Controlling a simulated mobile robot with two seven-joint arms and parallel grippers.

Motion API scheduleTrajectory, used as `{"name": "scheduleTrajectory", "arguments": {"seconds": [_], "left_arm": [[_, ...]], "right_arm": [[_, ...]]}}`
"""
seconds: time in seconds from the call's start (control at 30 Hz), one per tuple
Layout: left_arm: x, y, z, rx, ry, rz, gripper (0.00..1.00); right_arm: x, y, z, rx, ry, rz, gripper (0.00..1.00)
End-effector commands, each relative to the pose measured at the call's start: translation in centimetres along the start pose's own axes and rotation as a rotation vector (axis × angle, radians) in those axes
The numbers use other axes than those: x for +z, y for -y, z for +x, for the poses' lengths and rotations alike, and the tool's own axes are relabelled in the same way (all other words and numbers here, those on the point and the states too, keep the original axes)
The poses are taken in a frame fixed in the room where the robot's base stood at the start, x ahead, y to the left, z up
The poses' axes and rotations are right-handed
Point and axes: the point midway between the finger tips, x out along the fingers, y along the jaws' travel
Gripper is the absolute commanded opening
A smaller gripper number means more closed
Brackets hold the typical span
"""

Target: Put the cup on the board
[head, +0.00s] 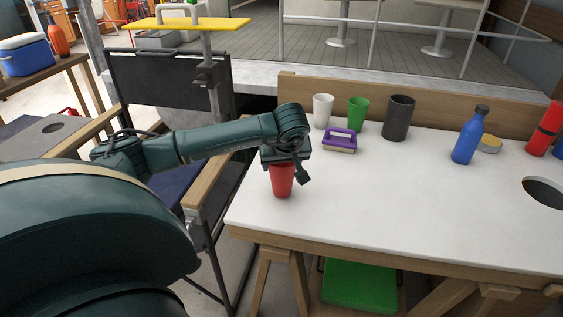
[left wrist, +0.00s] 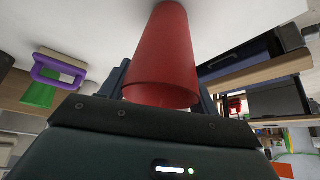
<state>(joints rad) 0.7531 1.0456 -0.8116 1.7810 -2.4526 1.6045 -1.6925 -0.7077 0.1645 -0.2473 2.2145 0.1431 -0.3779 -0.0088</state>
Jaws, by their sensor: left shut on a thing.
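A red cup (head: 282,181) is in my left gripper (head: 287,160) at the left end of the white-topped table. The gripper is shut on it near its top, and the cup looks upright. I cannot tell whether its base touches the table. In the left wrist view the red cup (left wrist: 163,60) fills the middle, between the gripper's fingers (left wrist: 160,92). I see nothing on the table that is clearly a board. A flat yellow panel (head: 225,24) stands on a post behind the chair; I cannot tell if it is the board. My right gripper is not in view.
A purple-handled brush (head: 340,141), a white cup (head: 322,110), a green cup (head: 357,114) and a dark cup (head: 398,118) stand behind the gripper. A blue bottle (head: 468,137) and a hole (head: 545,193) are right. The middle of the tabletop (head: 400,190) is clear.

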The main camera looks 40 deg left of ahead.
Motion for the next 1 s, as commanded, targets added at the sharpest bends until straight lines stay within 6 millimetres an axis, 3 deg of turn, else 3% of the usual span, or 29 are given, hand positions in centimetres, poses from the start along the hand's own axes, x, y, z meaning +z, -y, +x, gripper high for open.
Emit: {"name": "scheduleTrajectory", "arguments": {"seconds": [0.2,0.23,0.53,0.87,1.0], "left_arm": [[0.2,0.0,0.3,0.000,-0.001,-0.001,0.39],[0.1,0.0,0.3,0.000,-0.001,-0.001,0.62],[0.1,0.0,0.3,0.000,0.000,0.000,0.87],[0.2,0.0,0.3,0.000,0.000,0.000,0.87],[0.1,-0.1,-2.0,0.003,-0.002,0.001,0.87]], "right_arm": [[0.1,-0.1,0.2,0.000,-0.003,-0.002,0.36],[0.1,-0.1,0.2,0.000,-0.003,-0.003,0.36],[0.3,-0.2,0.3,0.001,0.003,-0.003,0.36],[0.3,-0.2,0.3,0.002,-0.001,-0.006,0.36],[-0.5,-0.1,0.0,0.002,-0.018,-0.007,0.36]]}}
